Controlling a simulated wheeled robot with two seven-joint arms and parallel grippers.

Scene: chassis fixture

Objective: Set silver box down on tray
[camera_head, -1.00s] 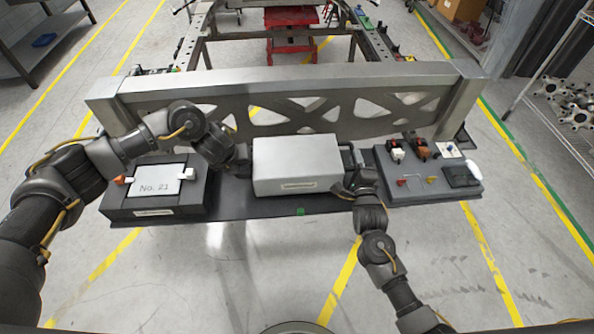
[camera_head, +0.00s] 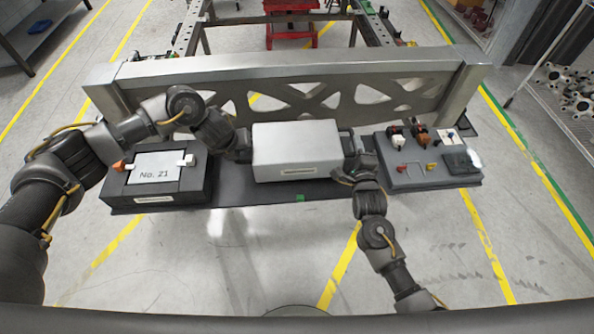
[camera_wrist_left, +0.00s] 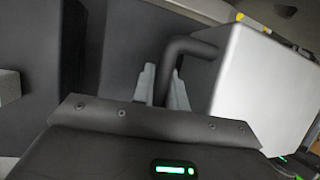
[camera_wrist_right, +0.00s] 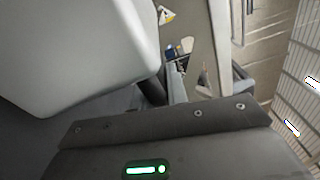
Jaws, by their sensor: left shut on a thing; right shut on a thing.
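The silver box (camera_head: 297,146) is level over the middle of the dark tray (camera_head: 250,195), in front of the metal beam. I cannot tell whether its underside touches the tray. My left gripper (camera_head: 243,148) is at the box's left end, shut on a black handle, which shows in the left wrist view (camera_wrist_left: 190,46) between the fingers. The silver box also fills the right of that view (camera_wrist_left: 265,90). My right gripper (camera_head: 350,162) is shut at the box's right end. In the right wrist view, the box (camera_wrist_right: 75,55) and part of its dark handle (camera_wrist_right: 152,92) show beside the fingers.
A dark case marked "No. 21" (camera_head: 155,190) stands left of the box. A grey block with small connectors (camera_head: 425,172) stands at the right. The perforated metal beam (camera_head: 300,68) runs close behind. Open floor lies in front.

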